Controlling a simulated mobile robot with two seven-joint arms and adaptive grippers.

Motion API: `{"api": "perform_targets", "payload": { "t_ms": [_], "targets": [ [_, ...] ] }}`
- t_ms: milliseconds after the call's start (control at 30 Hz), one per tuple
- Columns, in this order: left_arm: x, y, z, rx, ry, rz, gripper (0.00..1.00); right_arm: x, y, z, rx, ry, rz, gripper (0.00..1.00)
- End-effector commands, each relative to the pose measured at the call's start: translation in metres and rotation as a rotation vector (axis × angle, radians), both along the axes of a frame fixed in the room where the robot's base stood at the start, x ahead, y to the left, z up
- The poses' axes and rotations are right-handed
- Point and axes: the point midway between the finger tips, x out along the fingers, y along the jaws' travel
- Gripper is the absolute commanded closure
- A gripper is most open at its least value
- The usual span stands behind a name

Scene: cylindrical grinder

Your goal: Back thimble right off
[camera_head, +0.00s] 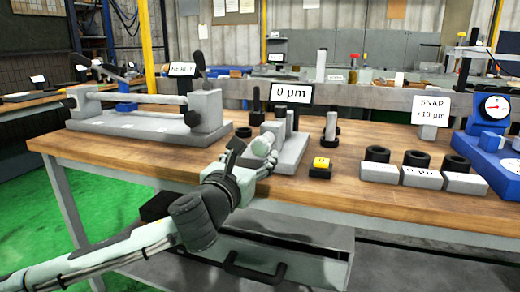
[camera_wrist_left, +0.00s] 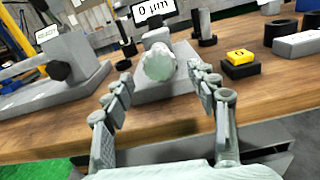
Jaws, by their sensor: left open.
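The thimble (camera_wrist_left: 160,62) is a pale round knob at the near end of a grey gauge block (camera_head: 290,152), in front of the "0 µm" display (camera_head: 291,94). In the head view the knob is partly hidden by my left gripper (camera_head: 254,158). My left gripper is open in front of the block. In the left wrist view its two fingers stand left and right of the knob, with visible gaps. I cannot tell how far the fingertips reach along it. My right gripper is not in view.
A yellow button (camera_head: 321,162) on a black base sits just right of the block. Black rings on grey blocks (camera_head: 415,175) and a blue dial gauge (camera_head: 490,140) stand farther right. A long grey bench fixture (camera_head: 150,120) with a "READY" sign (camera_head: 181,69) is at left.

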Motion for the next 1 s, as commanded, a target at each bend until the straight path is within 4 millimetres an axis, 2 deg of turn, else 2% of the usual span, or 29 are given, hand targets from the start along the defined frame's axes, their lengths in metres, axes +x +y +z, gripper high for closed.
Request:
{"api": "perform_targets", "payload": {
  "t_ms": [100, 233, 400, 633, 1000],
  "targets": [
    [0.019, -0.006, 0.001, -0.001, -0.001, 0.002, 0.42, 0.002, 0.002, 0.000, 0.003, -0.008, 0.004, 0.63],
    [0.034, -0.011, 0.000, -0.002, 0.000, 0.002, 0.42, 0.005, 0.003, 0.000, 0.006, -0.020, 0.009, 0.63],
    [0.042, -0.014, 0.000, -0.003, 0.001, 0.000, 0.42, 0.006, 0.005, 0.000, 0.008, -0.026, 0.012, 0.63],
    [0.042, -0.013, 0.000, -0.004, 0.001, 0.000, 0.43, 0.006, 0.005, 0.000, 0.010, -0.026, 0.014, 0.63],
    [0.042, -0.013, 0.000, -0.004, 0.002, 0.001, 0.89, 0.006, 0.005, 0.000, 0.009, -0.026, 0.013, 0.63]
  ]
}}
